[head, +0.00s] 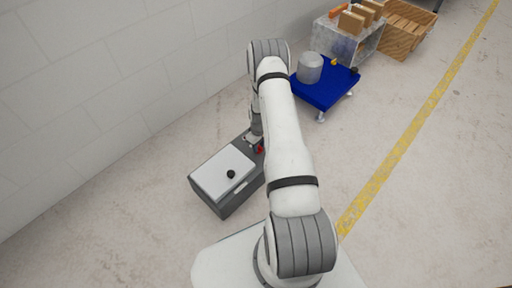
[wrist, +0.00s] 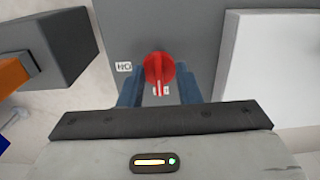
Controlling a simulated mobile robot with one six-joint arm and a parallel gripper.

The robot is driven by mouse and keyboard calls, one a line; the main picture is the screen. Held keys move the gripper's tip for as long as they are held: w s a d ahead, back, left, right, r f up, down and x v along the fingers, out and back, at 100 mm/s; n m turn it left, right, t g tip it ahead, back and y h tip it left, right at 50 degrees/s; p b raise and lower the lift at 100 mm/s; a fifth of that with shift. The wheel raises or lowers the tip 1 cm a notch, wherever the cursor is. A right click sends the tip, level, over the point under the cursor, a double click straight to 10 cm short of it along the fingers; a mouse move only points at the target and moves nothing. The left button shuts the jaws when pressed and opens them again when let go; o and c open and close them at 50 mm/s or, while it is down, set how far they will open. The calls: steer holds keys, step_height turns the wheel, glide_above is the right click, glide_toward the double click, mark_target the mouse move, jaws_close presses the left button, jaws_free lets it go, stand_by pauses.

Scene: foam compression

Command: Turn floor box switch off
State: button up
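The floor box (head: 213,201) is dark grey with a white panel on top and stands near the wall. Its red rotary switch (wrist: 158,68) shows in the wrist view on the grey face; a small part shows in the head view (head: 261,149) beside my arm. A white mark on the knob points down towards a label partly hidden by it. Another small label (wrist: 124,67) lies to its left. My gripper (wrist: 158,80) is open, with one blue finger on each side of the knob. I cannot tell whether either finger touches it.
In the wrist view, a dark grey block (wrist: 62,45) with an orange part (wrist: 14,73) is at the left. A blue cart (head: 325,94) with a grey cylinder stands behind. Floor right of my arm is clear.

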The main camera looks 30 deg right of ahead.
steer(key=shift+r+p, duration=1.45)
steer(key=shift+r, duration=2.45)
steer(key=s+a+r+m+p, duration=0.1)
steer(key=a+r+p, duration=0.3)
steer(key=r, duration=1)
steer(key=s+a+r+t+p, duration=0.15)
steer(key=r+p, duration=0.35)
steer(key=r, duration=0.9)
steer(key=a+r+m+p, duration=0.1)
steer(key=a+r+p, duration=0.3)
steer(key=r, duration=1.1)
steer(key=s+a+r+m+p, duration=0.1)
steer(key=s+a+r+p, duration=0.3)
steer(key=s+r+p, duration=0.4)
steer(key=s+a+r+m+t+p, duration=0.1)
steer(key=s+a+r+p, duration=0.3)
steer(key=s+r+p, duration=0.5)
steer(key=s+v, duration=0.3)
steer(key=v, duration=1.3)
steer(key=shift+s, duration=0.15)
steer(key=shift+o, duration=0.6)
